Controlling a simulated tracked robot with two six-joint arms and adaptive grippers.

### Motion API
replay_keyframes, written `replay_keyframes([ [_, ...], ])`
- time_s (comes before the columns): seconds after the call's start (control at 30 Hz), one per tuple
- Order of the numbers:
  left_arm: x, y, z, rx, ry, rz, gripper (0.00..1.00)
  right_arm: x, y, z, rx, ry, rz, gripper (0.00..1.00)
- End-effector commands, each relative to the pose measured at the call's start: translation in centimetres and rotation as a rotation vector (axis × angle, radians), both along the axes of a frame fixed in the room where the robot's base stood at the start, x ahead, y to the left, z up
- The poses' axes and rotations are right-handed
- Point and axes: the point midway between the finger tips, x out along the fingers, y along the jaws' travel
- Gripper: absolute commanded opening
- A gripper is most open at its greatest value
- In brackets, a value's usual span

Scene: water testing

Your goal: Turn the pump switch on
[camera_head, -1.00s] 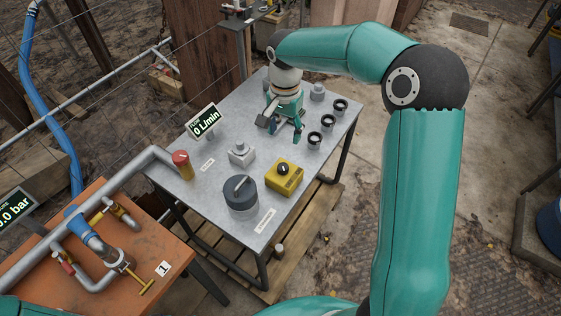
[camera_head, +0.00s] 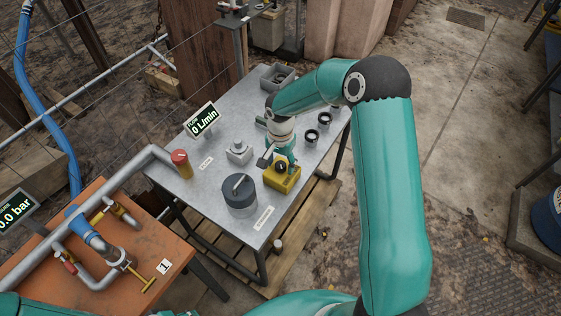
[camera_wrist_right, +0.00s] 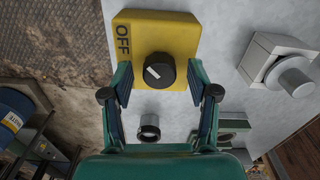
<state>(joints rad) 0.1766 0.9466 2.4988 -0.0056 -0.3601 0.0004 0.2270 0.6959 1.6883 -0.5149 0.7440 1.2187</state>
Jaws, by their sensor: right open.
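The pump switch is a yellow box (camera_head: 283,181) with a black rotary knob, near the front right edge of the grey metal table. In the right wrist view the yellow box (camera_wrist_right: 190,40) shows the word OFF at its left side, and its black knob (camera_wrist_right: 158,71) has a white mark pointing slantwise. My right gripper (camera_head: 278,164) is over the box. In the wrist view its two fingers (camera_wrist_right: 159,80) are open, one on each side of the knob and apart from it. My left gripper is not in view.
A dark grey cylinder with a lever (camera_head: 239,195) stands close to the left of the switch. A pale square fixture (camera_head: 238,151) and a red-capped post (camera_head: 181,164) are farther left. A flow display (camera_head: 201,120) reads 0 L/min. Black-rimmed cups (camera_head: 324,118) stand behind.

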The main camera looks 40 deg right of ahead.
Motion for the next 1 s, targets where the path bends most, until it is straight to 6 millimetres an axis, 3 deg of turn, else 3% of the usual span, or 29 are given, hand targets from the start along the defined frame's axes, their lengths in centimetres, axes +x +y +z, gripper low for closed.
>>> replay_keyframes([
  [0.17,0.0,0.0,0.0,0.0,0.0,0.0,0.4,0.0,0.0,0.0,0.0,0.0,0.0,0.56],
  [0.5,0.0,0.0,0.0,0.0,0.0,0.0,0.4,0.0,0.0,0.0,-0.001,0.0,0.0,0.0],
  [1.0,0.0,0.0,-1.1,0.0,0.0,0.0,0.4,0.1,0.0,-0.1,-0.001,-0.003,0.11,0.0],
])
